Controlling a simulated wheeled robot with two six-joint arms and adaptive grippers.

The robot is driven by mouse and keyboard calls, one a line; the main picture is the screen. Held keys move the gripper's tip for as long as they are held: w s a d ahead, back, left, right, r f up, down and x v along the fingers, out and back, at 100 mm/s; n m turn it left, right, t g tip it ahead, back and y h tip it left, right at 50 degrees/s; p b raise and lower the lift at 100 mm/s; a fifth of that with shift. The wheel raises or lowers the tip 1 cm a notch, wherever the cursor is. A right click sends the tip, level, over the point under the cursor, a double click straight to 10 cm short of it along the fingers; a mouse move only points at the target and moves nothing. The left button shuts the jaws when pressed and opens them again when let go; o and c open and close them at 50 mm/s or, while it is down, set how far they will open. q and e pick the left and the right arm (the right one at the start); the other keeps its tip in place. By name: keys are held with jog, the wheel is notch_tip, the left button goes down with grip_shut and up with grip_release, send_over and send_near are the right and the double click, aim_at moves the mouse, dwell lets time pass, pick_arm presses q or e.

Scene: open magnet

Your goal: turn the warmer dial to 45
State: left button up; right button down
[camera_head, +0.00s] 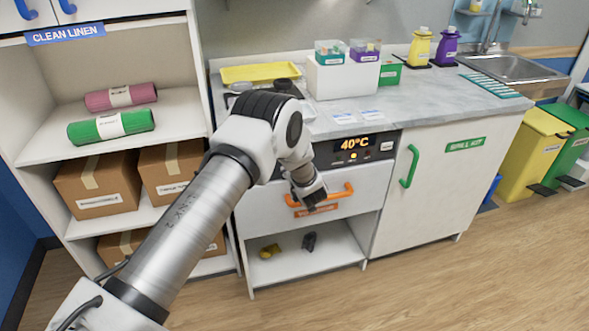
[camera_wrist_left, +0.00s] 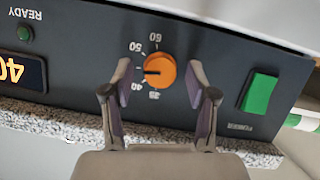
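The warmer dial (camera_wrist_left: 160,71) is an orange knob on the dark panel (camera_wrist_left: 75,85), which appears upside down in the left wrist view. Its dark mark points left, in the stretch between the printed 40 and 50. My left gripper (camera_wrist_left: 158,84) is open, with one finger on each side of the dial and visible gaps to it. In the head view the display (camera_head: 354,143) reads 40°C. There my left arm hides the dial, and the gripper's fingers cannot be made out. My right gripper is not in view.
A green power switch (camera_wrist_left: 259,94) sits beside the dial. An orange drawer handle (camera_head: 340,194) lies below the panel. The marble counter (camera_head: 425,98) above holds a white box (camera_head: 342,80) and a yellow tray (camera_head: 260,72). A linen shelf (camera_head: 180,110) stands at the left.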

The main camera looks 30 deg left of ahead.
pick_arm(q)
jog(key=v, duration=1.2)
jog(key=s+d+f+m+g+h+p, duration=0.25)
jog(key=s+f+m+g+h, duration=0.2)
jog(key=s+f, duration=1.2)
jog(key=s+d+f+m+g+h, duration=0.1)
jog(key=s+d+m+g+h, duration=0.1)
jog(key=s, duration=0.9)
jog(key=s+d+f+m+g+h, duration=0.1)
jog(key=s+d+m+g+h, duration=0.2)
jog(key=s+d, duration=0.4)
jog(key=s+m, duration=0.1)
jog(key=s, duration=0.3)
jog(key=shift+d+f, duration=0.15)
